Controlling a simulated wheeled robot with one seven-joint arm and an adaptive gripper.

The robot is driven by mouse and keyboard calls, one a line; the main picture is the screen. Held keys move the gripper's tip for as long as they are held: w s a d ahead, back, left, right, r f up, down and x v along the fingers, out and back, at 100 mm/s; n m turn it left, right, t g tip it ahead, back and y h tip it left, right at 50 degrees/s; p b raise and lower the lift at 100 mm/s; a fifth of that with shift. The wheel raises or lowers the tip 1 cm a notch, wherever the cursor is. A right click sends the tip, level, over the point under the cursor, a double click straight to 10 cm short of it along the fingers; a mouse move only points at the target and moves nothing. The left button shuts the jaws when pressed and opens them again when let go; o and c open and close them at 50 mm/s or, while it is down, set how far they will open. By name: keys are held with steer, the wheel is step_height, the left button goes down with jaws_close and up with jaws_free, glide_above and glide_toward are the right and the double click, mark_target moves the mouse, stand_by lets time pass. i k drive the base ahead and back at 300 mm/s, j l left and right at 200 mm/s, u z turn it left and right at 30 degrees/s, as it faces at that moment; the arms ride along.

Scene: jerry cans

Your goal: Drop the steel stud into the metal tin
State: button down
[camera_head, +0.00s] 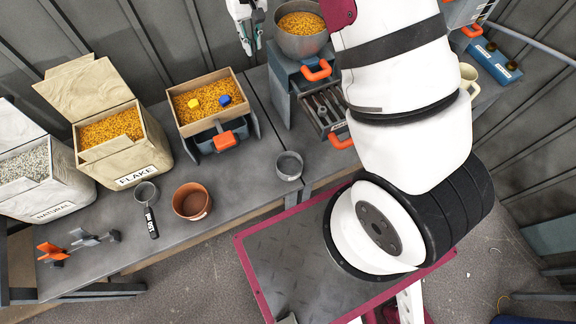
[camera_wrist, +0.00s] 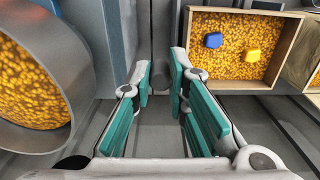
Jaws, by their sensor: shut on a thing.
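My gripper (camera_head: 246,40) is at the top of the head view, high beside the steel pot and above the back of the bench. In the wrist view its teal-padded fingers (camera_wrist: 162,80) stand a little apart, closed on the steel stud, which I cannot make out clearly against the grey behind. The metal tin (camera_head: 289,166), a small round grey open can, stands on the bench to the right of a copper-brown pot. It is well below and in front of my gripper in the head view. The tin does not show in the wrist view.
A steel pot (camera_head: 302,44) of yellow grains stands close right of my gripper. A wooden tray (camera_head: 240,91) holds grains with yellow and blue blocks. A copper-brown pot (camera_head: 191,201), a scoop (camera_head: 147,194) and a flake box (camera_head: 142,172) stand left.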

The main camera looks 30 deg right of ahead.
mark_target(294, 168)
steer(key=k+l, duration=0.1)
steer(key=k, duration=0.9)
